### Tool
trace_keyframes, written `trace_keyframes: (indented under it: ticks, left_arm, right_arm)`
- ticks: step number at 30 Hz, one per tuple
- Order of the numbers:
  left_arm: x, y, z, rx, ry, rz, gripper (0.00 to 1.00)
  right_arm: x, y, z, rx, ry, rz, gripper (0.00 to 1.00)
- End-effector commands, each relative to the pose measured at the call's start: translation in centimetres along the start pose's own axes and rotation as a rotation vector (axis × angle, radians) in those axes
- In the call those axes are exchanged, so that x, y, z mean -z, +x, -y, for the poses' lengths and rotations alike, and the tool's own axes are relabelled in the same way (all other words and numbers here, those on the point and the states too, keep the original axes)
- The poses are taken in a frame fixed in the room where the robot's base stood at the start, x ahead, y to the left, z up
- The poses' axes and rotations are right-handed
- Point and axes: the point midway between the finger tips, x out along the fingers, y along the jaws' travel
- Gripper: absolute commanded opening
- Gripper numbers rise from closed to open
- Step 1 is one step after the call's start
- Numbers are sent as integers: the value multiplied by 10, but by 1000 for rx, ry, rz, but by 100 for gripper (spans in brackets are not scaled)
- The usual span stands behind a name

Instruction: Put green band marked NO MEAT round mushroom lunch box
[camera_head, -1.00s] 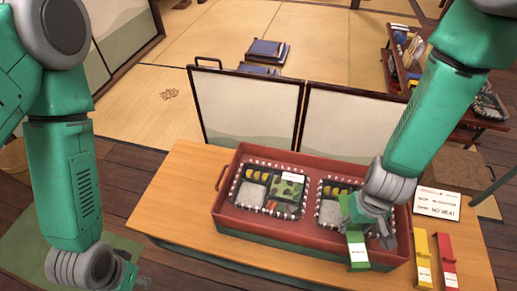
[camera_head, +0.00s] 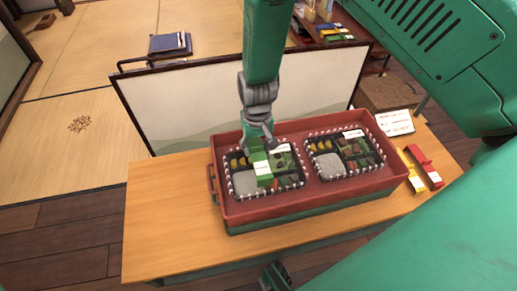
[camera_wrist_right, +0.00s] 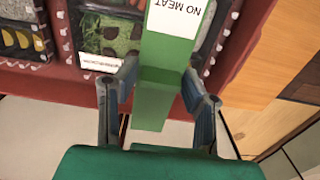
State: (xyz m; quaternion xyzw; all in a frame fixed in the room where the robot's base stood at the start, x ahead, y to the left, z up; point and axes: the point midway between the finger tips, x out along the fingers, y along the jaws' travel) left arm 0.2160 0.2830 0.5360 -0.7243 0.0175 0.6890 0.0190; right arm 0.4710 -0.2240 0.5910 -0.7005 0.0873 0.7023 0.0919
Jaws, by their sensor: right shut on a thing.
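Two lunch boxes sit in the red tray (camera_head: 300,205). The left lunch box (camera_head: 294,184) has pale rice, yellow pieces and green items; the right lunch box (camera_head: 329,169) looks similar. Their labels are too small to read, so which holds mushroom is unclear. My right gripper (camera_head: 262,148) is shut on the green band (camera_head: 262,167), over the left box. In the right wrist view the band (camera_wrist_right: 156,85), marked NO MEAT (camera_wrist_right: 180,15), lies between the fingers (camera_wrist_right: 155,92), across the box from above. Whether it touches is unclear. Dark fingers (camera_head: 275,276) at the bottom edge seem to be my left gripper.
A yellow band (camera_head: 413,182) and a red band (camera_head: 429,170) lie right of the tray on the wooden table (camera_head: 165,215). A low screen (camera_head: 190,108) stands behind the table. The table's left part is clear.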

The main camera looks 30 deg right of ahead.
Motion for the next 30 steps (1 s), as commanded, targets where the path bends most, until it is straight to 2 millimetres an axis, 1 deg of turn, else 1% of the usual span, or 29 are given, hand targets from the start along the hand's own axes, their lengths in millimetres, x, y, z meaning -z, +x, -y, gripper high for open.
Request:
trace_keyframes:
  ticks: [8,13,21,24,30]
  left_arm:
    - [-1,26,0,0,0,0,56]
    - [-2,43,0,0,0,0,56]
    - [-3,51,0,0,0,0,56]
    - [-3,52,0,0,0,0,56]
    - [-3,52,0,0,0,0,56]
  right_arm:
    - [1,26,-4,4,1,2,24]
    - [0,42,-2,1,-1,0,24]
    - [0,62,-1,-1,-1,0,24]
    - [0,65,-1,1,0,0,24]
    - [0,66,-2,2,0,0,24]
